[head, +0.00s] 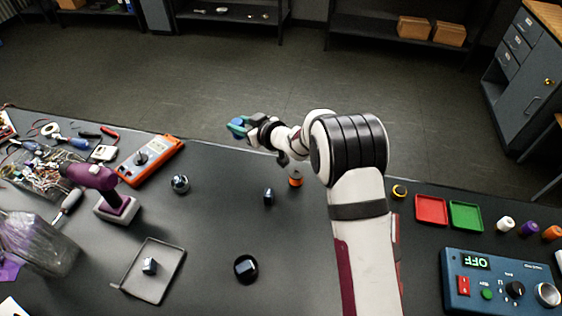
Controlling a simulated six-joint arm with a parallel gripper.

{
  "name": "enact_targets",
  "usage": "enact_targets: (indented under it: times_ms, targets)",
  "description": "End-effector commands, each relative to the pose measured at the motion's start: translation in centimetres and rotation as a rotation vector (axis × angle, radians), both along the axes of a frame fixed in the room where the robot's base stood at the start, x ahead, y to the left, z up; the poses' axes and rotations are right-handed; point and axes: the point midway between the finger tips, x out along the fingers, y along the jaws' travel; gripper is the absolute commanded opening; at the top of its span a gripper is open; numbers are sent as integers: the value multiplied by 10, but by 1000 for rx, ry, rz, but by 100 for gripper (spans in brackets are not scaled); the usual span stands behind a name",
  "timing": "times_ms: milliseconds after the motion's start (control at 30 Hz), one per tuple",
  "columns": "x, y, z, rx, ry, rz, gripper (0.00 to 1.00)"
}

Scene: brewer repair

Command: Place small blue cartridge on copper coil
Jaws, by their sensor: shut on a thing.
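My gripper (243,127) is at the end of the arm, near the far edge of the dark table and raised above it. It is shut on a small blue piece (236,122), which looks like the small blue cartridge; the fingers hide part of it. A small copper-coloured ring (399,191), which may be the copper coil, lies on the table right of the arm, well away from the gripper. An orange-and-dark piece (296,180) stands below the wrist, partly hidden by the arm.
Small dark parts (268,196) and a black round piece (246,268) lie mid-table. A grey tray (172,278) is front left, with a purple drill (92,178) and orange multimeter (150,158) behind. Red (431,210) and green trays (466,215) and a blue power box (480,296) are right.

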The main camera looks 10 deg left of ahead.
Motion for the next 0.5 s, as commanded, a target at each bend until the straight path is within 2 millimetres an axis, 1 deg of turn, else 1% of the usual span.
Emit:
enact_targets:
  times_ms: [33, 67, 100, 167, 200, 233, 267, 300, 400, 500]
  targets:
    - [4, -20, 3, -2, -1, -19, 0]
    - [6, -34, 5, -4, -3, -27, 0]
    - [8, -53, 7, -6, -4, -41, 0]
    - [9, -84, 12, -9, -6, -62, 0]
    - [8, -107, 15, -10, -6, -79, 0]
    - [6, -125, 17, -11, -7, -90, 0]
    - [3, -143, 20, -13, -6, -104, 0]
    - [-2, -167, 23, -12, -5, -121, 0]
    - [-21, -221, 31, -9, -2, -162, 0]
    - [-41, -259, 37, -3, 2, -193, 0]
